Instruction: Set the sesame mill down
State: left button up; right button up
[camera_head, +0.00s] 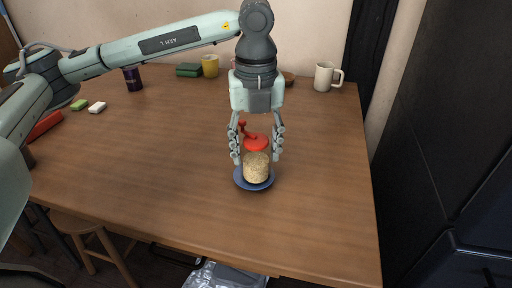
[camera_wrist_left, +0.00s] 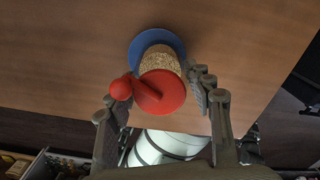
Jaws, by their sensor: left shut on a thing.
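The sesame mill (camera_head: 256,168) has a red top with a crank and a clear body full of pale seeds. It is upright over a small blue saucer (camera_head: 240,181); whether its base touches the saucer I cannot tell. My left gripper (camera_head: 256,158) points down from above and is shut on the mill, with fingers on both sides. In the left wrist view, the mill's red lid (camera_wrist_left: 163,92) and crank lie between the fingers (camera_wrist_left: 164,104), with the blue saucer (camera_wrist_left: 137,46) behind. My right gripper is not in view.
The wooden table (camera_head: 165,150) is largely clear around the saucer. A wooden stool (camera_head: 82,228) is at the front left.

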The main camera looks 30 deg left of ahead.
pick_arm(q)
jog(key=o, duration=1.3)
jog(key=shift+o, duration=0.2)
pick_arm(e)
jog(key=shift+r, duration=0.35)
pick_arm(q)
jog(key=shift+r, duration=0.1)
